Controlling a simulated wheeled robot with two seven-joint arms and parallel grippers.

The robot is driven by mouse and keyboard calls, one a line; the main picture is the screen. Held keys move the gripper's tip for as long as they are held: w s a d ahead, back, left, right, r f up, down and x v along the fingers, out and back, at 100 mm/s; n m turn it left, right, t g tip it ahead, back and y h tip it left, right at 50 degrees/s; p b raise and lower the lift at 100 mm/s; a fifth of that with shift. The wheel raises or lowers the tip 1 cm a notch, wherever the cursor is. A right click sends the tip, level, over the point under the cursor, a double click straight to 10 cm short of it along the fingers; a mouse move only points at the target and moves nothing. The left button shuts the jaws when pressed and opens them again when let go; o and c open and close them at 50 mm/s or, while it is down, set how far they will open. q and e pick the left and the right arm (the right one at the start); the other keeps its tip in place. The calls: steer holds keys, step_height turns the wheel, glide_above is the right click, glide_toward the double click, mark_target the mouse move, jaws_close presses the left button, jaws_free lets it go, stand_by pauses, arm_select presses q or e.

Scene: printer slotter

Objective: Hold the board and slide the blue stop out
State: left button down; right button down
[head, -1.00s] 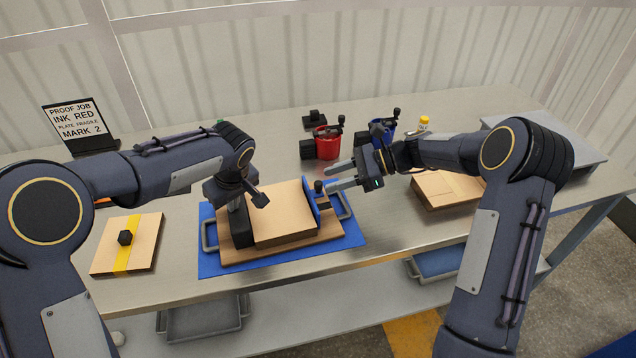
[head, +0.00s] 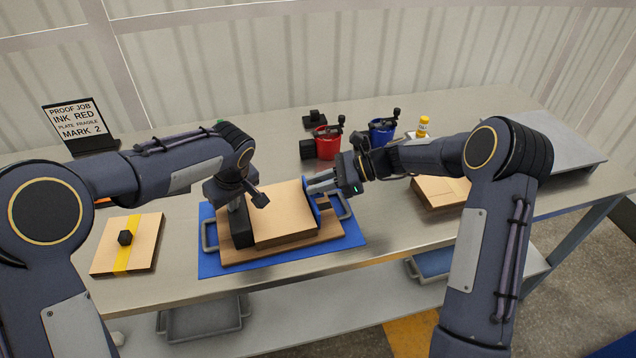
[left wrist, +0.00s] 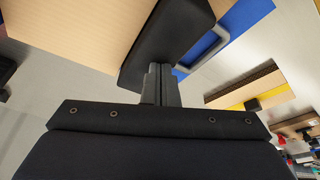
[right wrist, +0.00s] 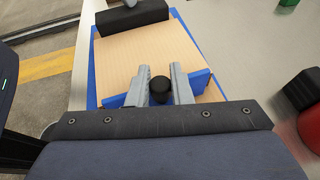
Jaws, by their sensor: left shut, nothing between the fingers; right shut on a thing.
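The light wooden board (head: 283,215) lies flat on a wider wooden base over a blue mat (head: 212,265). A black block (head: 241,228) stands at its left end. The blue stop (head: 310,204) stands upright along its right end; its black knob (right wrist: 160,90) shows in the right wrist view. My right gripper (right wrist: 160,76) is shut on this knob, one finger on each side. My left gripper (left wrist: 160,72) is shut and empty, its tips against or very close to the black block; contact is hard to tell.
A red pot (head: 327,146) and a blue pot (head: 382,133) with handles stand behind. A yellow-banded board (head: 143,240) lies left, another wooden board (head: 437,193) right. A sign (head: 76,122) says ink red, mark 2. Clear bench lies along the front.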

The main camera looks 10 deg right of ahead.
arm_select(q)
steer(key=shift+s+a+f, duration=0.15)
steer(key=shift+f, duration=0.2)
arm_select(e)
steer(key=shift+w+d, duration=0.2)
steer(key=shift+d, duration=3.15)
steer(key=c, duration=1.3)
jaws_free()
steer(key=shift+d, duration=0.1)
steer(key=v, duration=1.2)
steer(key=shift+s, duration=0.1)
